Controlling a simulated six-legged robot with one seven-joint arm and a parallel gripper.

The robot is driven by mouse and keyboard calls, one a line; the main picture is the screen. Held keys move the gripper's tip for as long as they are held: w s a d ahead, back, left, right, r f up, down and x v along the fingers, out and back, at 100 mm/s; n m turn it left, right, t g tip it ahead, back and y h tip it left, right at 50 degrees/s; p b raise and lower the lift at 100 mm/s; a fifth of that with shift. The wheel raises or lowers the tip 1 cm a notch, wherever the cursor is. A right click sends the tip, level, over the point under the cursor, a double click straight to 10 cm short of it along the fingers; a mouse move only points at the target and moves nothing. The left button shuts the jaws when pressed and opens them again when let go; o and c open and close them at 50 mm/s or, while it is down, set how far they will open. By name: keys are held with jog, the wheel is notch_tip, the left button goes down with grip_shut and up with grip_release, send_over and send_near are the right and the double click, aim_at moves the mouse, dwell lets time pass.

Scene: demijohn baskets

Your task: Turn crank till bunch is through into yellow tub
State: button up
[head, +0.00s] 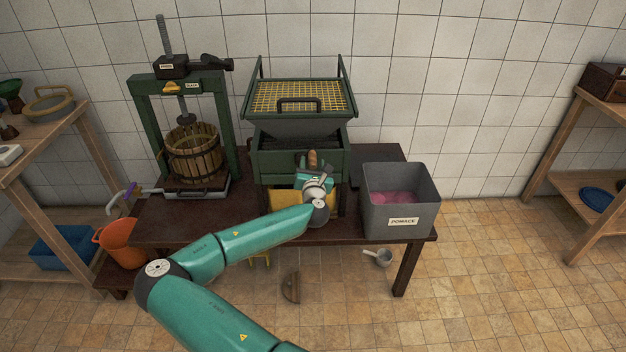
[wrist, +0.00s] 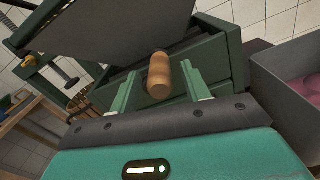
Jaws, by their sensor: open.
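The green crusher (head: 268,164) stands on the dark table, with a grey hopper (head: 297,123) under a yellow grid (head: 290,97). The wooden crank handle (head: 312,158) sticks out of its front; the rest of the crank is hidden. My gripper (head: 314,175) is open in front of the crusher. In the wrist view the handle (wrist: 159,82) shows between my two spread fingers, with gaps on both sides; its depth between them is hard to tell. The yellow tub (head: 285,200) is below the crusher, partly covered by my arm. I cannot make out a bunch.
A grey pomace bin (head: 398,222) with pink contents stands right of the crusher. A basket press (head: 193,152) stands at the left of the table (head: 165,222). An orange bucket (head: 121,244) is at the table's left end. Shelves flank both sides.

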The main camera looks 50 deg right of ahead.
jog(key=v, duration=1.2)
jog(key=shift+s, duration=0.1)
